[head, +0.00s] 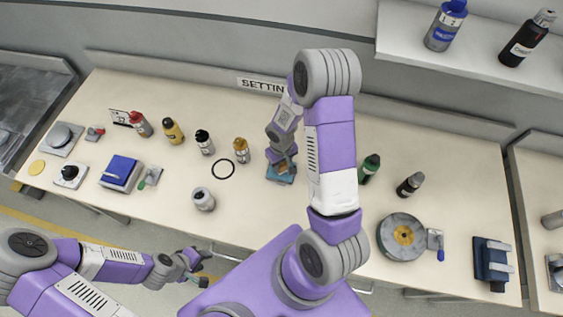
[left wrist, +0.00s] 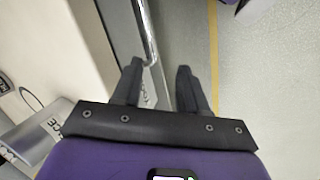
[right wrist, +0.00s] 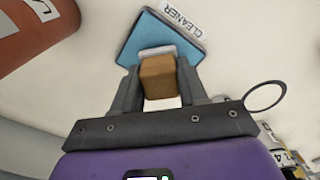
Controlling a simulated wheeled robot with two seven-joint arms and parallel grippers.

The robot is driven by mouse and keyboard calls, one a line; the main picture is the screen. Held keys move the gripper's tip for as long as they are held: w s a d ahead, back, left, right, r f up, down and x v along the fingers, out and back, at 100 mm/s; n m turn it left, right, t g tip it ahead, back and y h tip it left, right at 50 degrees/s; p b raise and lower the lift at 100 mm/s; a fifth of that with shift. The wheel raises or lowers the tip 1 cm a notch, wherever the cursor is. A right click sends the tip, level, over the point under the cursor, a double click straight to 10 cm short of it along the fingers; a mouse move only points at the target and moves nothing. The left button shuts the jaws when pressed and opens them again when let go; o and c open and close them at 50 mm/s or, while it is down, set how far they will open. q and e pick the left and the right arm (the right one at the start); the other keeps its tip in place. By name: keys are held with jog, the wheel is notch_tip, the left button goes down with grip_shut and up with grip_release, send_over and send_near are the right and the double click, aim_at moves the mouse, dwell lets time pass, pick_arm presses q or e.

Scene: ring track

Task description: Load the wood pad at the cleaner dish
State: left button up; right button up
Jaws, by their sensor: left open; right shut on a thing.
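The wood pad (right wrist: 158,78) is a brown block with a pale layer at its far end. My right gripper (right wrist: 158,92) is shut on it, with one finger at each side. The cleaner dish (right wrist: 135,30) is a blue square tray with a CLEANER label (right wrist: 182,17) beside it. The pad's end overlaps the dish in the right wrist view; I cannot tell whether they touch. In the head view the right gripper (head: 283,160) is over the dish (head: 279,178), partly hiding it. My left gripper (left wrist: 158,78) is open and empty, off the table's front edge.
Several bottles, including a red one (head: 141,124), stand left of the dish, with a black ring (head: 223,169) and a grey jar (head: 203,199) nearer. A green bottle (head: 370,168) and a round turntable (head: 390,245) are to the right. The front middle is clear.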

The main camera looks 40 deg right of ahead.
jog(key=shift+s+f+b, duration=0.1)
jog(key=shift+f+b, duration=0.45)
jog(key=shift+b, duration=0.1)
dwell(1.5)
jog(key=shift+r, duration=0.1)
jog(key=shift+r+p, duration=2.55)
jog(key=shift+r, duration=0.95)
jog(key=shift+w+a+f, duration=0.1)
jog(key=shift+w+a, duration=0.05)
jog(key=shift+w, duration=0.1)
jog(key=w+a+n+b, duration=0.1)
jog(key=w+a+b, duration=0.3)
jog(key=a+b, duration=0.3)
jog(key=a, duration=0.5)
jog(key=shift+w+r+b, duration=0.15)
jog(key=shift+r+b, duration=0.15)
jog(key=shift+r, duration=0.1)
